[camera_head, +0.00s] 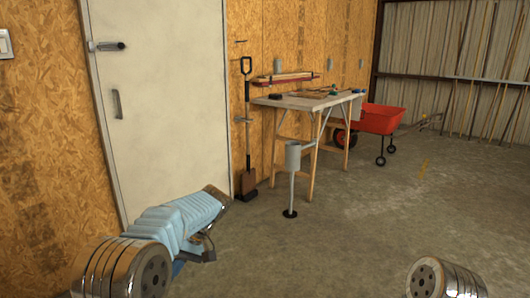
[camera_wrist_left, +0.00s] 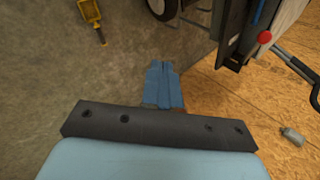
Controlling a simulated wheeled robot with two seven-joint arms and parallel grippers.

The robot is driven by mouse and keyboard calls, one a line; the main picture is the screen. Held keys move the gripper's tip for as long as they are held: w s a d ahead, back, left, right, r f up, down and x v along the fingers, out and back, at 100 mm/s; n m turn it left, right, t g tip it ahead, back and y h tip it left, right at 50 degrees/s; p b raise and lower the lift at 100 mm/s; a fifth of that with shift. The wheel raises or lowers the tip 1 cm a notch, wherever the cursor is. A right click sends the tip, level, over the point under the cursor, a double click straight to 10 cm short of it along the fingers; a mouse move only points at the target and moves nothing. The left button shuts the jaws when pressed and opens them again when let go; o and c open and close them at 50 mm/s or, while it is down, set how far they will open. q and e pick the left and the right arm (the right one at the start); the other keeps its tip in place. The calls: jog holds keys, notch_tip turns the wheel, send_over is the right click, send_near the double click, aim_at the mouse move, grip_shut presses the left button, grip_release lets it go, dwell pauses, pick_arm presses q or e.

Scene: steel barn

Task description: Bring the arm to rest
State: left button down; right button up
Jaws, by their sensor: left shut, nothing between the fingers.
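My left arm (camera_head: 175,225) comes in from the lower left in the head view, its pale blue links bent low in front of the white door. Its dark far end points up and right, over the floor. My left gripper (camera_wrist_left: 164,68) shows in the left wrist view as two blue fingers side by side, shut and empty. It touches nothing that I can make out. Of my right arm only a metal joint (camera_head: 445,280) shows at the bottom right of the head view; its gripper is out of view.
The white door (camera_head: 160,90) is shut. A shovel (camera_head: 247,130) leans on the wall. A workbench (camera_head: 300,102) with tools, a grey cup-topped stand (camera_head: 292,158) and a red cart (camera_head: 382,119) stand beyond. The concrete floor at right is clear.

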pick_arm(q)
jog(key=s+d+f+m+t+h, duration=0.1)
jog(key=s+d+f+m+h, duration=0.2)
jog(key=f, duration=1)
jog(key=s+d+f+m+h, duration=0.1)
jog(key=s+d+f+h, duration=0.25)
jog(key=f, duration=0.95)
jog(key=s+d+f+t+h, duration=0.1)
jog(key=s+d+f+h, duration=0.1)
jog(key=s, duration=0.6)
jog(key=s+d+f+t+h, duration=0.2)
jog(key=s+d+f, duration=0.2)
jog(key=s, duration=0.5)
notch_tip(320, 180, down, 2)
jog(key=shift+d+f+t, duration=0.1)
jog(key=shift+d+t, duration=0.15)
jog(key=shift+t, duration=0.05)
jog(key=shift+f, duration=0.1)
